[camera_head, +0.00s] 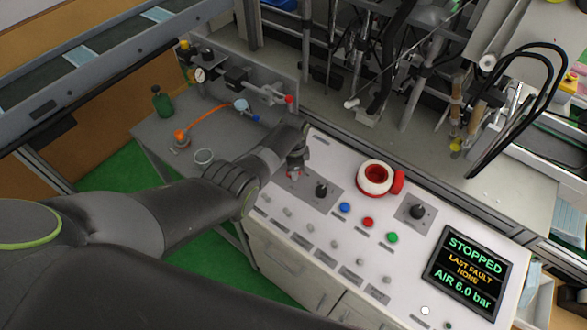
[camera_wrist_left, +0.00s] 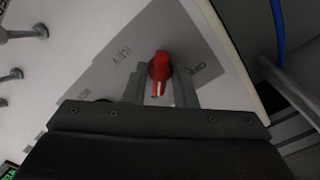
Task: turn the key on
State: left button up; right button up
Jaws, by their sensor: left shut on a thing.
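A red knob-like handle with a pale stripe (camera_wrist_left: 159,72) stands on a grey label plate (camera_wrist_left: 115,50) in the left wrist view. The plate carries small upside-down lettering, part of which seems to read KEY. My left gripper (camera_wrist_left: 160,88) has a finger on each side of the red handle and is shut on it. In the head view my left gripper (camera_head: 295,164) points down at the back left of the white console, and only a little red shows under its fingertips. The handle's exact turn is hard to read. My right gripper is not in view.
A grey bench (camera_head: 200,125) with a green bottle (camera_head: 161,102) stands left.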

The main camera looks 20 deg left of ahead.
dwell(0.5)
pick_arm(q)
jog(key=o, duration=1)
jog(key=shift+r+p, duration=0.3)
jog(key=shift+r, duration=0.35)
notch_tip(320, 180, up, 5)
jog(key=shift+p, duration=0.6)
notch_tip(320, 180, up, 11)
jog(key=shift+r+b, duration=0.1)
jog(key=shift+b, duration=0.4)
